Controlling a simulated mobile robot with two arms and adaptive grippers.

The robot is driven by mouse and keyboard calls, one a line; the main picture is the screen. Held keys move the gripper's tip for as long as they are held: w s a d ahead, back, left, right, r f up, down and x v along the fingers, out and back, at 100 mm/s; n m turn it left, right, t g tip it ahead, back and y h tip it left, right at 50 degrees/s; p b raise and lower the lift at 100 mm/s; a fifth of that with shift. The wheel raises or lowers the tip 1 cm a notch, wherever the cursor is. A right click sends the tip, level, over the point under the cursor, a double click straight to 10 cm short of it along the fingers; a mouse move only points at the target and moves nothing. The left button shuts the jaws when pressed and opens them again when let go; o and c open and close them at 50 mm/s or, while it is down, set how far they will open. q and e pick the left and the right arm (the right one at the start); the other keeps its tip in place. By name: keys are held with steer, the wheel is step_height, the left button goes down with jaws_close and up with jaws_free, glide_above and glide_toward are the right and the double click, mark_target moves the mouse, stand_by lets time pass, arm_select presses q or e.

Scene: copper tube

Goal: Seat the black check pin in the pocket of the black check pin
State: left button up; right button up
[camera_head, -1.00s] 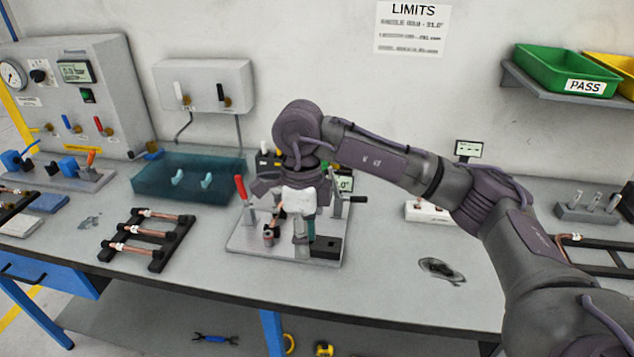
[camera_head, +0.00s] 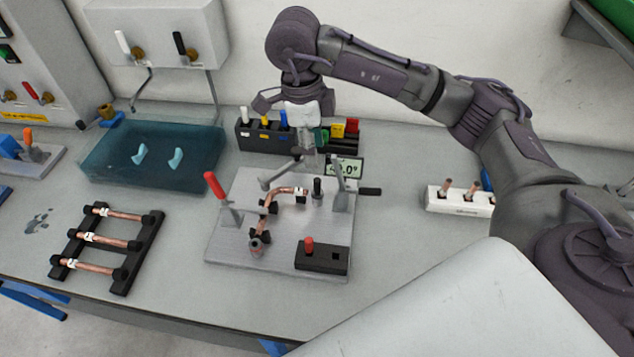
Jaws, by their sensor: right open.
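The black check pin (camera_head: 317,188) stands upright on the grey fixture plate (camera_head: 228,248), beside the right end of the bent copper tube (camera_head: 290,192). A black block (camera_head: 322,262) lies at the plate's front right. A red-topped pin (camera_head: 309,244) stands in its left pocket, and its right pocket (camera_head: 335,252) is an empty dark hole. My right gripper (camera_head: 309,155) is open, pointing down above the back of the plate, just above and behind the black pin. I cannot tell the exact gap between them. My left gripper is out of view.
A red-handled clamp (camera_head: 216,187) stands at the plate's left and a black-handled one (camera_head: 369,191) at its right. Behind are a rack of coloured markers (camera_head: 258,138) and a small display (camera_head: 345,167). A tube rack (camera_head: 125,270) and teal tray (camera_head: 105,170) lie left.

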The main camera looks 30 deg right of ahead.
mark_target(317, 179)
steer(key=f, duration=0.3)
steer(key=shift+s+d+f, duration=0.1)
steer(key=shift+s+f, duration=0.05)
steer(key=shift+s, duration=0.05)
steer(key=shift+w+d+f, duration=0.1)
steer(key=shift+d+f, duration=0.1)
steer(key=shift+f, duration=0.9)
steer(key=shift+f+p, duration=0.2)
steer(key=shift+p, duration=0.1)
step_height(317, 179, down, 4)
steer(key=shift+r+p, duration=0.15)
steer(key=shift+p, duration=0.85)
steer(key=shift+d+f, duration=0.15)
steer(key=shift+f, duration=0.4)
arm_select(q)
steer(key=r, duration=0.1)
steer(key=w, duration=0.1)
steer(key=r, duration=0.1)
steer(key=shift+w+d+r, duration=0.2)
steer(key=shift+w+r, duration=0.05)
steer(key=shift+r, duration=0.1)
arm_select(e)
jaws_close()
